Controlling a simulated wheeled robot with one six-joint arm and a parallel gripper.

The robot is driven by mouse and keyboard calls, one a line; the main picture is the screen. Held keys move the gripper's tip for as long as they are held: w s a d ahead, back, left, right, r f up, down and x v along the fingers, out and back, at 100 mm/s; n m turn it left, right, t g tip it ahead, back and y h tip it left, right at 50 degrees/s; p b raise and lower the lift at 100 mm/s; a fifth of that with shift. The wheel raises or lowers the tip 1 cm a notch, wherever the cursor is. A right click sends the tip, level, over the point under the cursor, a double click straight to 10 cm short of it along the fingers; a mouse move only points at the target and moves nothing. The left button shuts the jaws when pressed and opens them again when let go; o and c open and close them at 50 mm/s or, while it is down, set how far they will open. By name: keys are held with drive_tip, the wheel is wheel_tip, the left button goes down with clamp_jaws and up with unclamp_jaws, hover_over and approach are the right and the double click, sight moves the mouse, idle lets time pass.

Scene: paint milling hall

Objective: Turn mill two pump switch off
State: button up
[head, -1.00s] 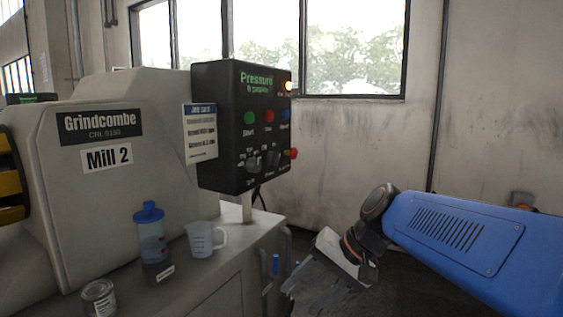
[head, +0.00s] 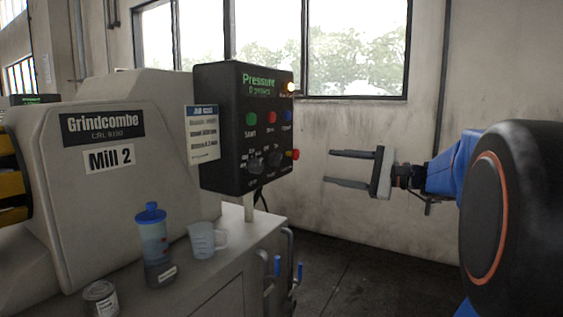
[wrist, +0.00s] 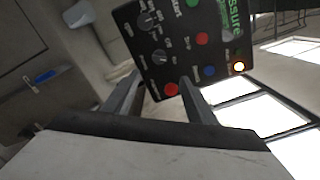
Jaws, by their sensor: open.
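The black control box (head: 240,135) of Mill 2 stands on a post beside the mill. Its front has a green display, green, red and blue buttons, and two dark rotary switches (head: 254,165) low on the panel; their labels are too small to read. A red knob (head: 295,154) sticks out at the box's right side. My gripper (head: 328,168) is open and empty to the right of the box, fingers pointing left, apart from it. In the wrist view the control box (wrist: 180,50) lies ahead between and beyond the fingers, with the rotary switches (wrist: 145,20) toward the left.
The Mill 2 housing (head: 95,200) fills the left. A blue-lidded bottle (head: 153,240), a clear jug (head: 205,240) and a tin (head: 101,298) stand on the ledge. Blue-handled valves (head: 277,266) sit below the box. The floor at right is clear.

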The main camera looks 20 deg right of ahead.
sight(280, 160)
drive_tip(key=x, duration=1.7)
drive_tip(key=shift+f, duration=0.1)
drive_tip(key=shift+s, duration=0.1)
drive_tip(key=c, duration=1.1)
